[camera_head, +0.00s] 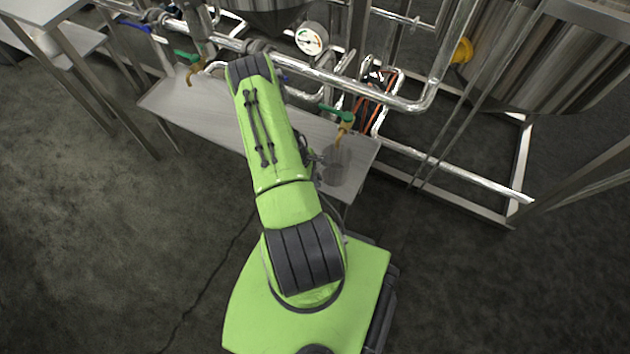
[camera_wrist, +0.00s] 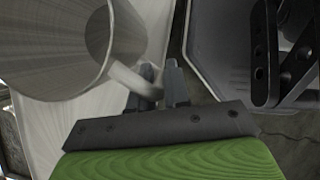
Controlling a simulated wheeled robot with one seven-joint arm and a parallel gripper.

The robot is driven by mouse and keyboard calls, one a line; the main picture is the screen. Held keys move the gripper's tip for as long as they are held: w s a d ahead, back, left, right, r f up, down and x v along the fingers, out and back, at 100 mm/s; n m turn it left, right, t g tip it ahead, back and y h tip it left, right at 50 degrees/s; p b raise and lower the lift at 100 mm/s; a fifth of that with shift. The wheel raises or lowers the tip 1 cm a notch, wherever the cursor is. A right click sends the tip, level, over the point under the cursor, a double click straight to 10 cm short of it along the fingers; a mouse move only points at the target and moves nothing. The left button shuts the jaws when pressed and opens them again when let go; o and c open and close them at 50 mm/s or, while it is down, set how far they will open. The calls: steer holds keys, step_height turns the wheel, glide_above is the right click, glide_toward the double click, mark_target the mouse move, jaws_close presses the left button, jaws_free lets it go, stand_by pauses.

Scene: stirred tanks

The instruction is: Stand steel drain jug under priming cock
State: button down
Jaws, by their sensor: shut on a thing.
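The steel drain jug (camera_head: 337,167) is at the right end of a grey metal bench, below and close to a brass cock with a green handle (camera_head: 343,124). I cannot tell whether the jug touches the bench or is exactly under the spout. In the wrist view the jug (camera_wrist: 55,45) fills the upper left, and its handle runs down to my gripper (camera_wrist: 161,80). My gripper is shut on that handle. In the head view my arm mostly hides the gripper. A second brass cock with a green handle (camera_head: 191,70) is over the bench's left part.
The bench (camera_head: 200,112) has clear surface to the left of my arm. Steel pipes (camera_head: 345,82) and a pressure gauge (camera_head: 311,38) run behind it. A large steel tank (camera_head: 545,50) is at the upper right. A metal table frame (camera_head: 75,60) stands at the left.

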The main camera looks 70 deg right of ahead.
steer(key=shift+f, duration=0.6)
steer(key=shift+r, duration=0.15)
steer(key=c, duration=1.1)
jaws_free()
steer(key=p+v, duration=0.4)
steer(key=v, duration=0.8)
